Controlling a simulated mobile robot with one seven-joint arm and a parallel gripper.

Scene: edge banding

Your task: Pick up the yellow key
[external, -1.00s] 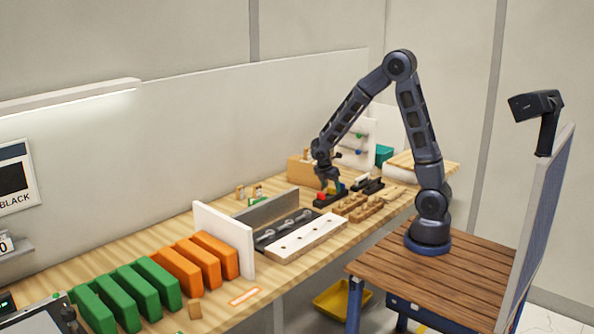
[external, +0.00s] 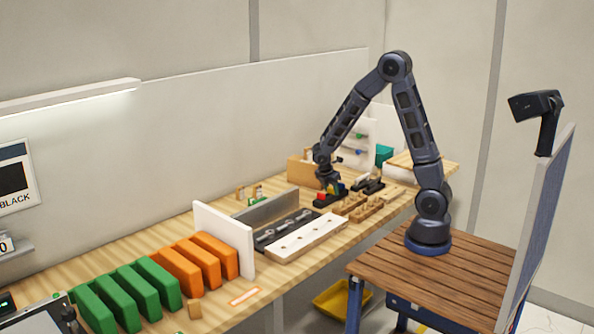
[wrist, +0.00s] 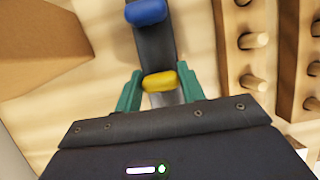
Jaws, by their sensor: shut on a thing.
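The yellow key (wrist: 160,81) sits between the two green fingers of my gripper (wrist: 161,88) in the wrist view. My gripper is shut on it. The blue key (wrist: 146,11) stands ahead of it on the dark holder (wrist: 155,45). In the external view my gripper (external: 331,187) is low over the black holder (external: 329,201), with the red key (external: 321,196) to its left and the blue key (external: 342,187) to its right. The yellow key is small and partly covered there. I cannot tell whether it is clear of the holder.
Wooden blocks with pegs (wrist: 252,60) stand close on the right in the wrist view. A brown box (wrist: 50,40) is at the upper left. Further left along the bench (external: 130,245) are a white upright panel (external: 222,235) and orange and green blocks.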

